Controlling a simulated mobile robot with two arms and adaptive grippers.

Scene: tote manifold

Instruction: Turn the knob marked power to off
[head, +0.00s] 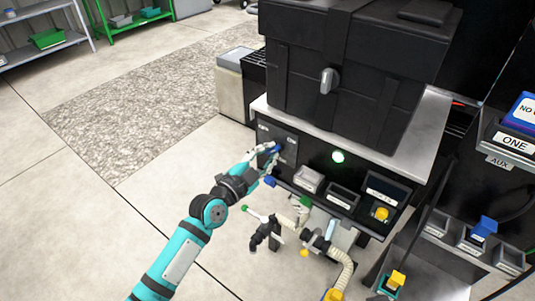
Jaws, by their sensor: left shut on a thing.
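A dark control panel (292,137) sits at the left end of the machine's front, with small labels too small to read. My right gripper is not in view.
A large black tote (345,75) with a grey latch stands on top of the machine. A yellow button (382,214) is to the right. Hoses and valves (318,242) hang below. Open floor lies left.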

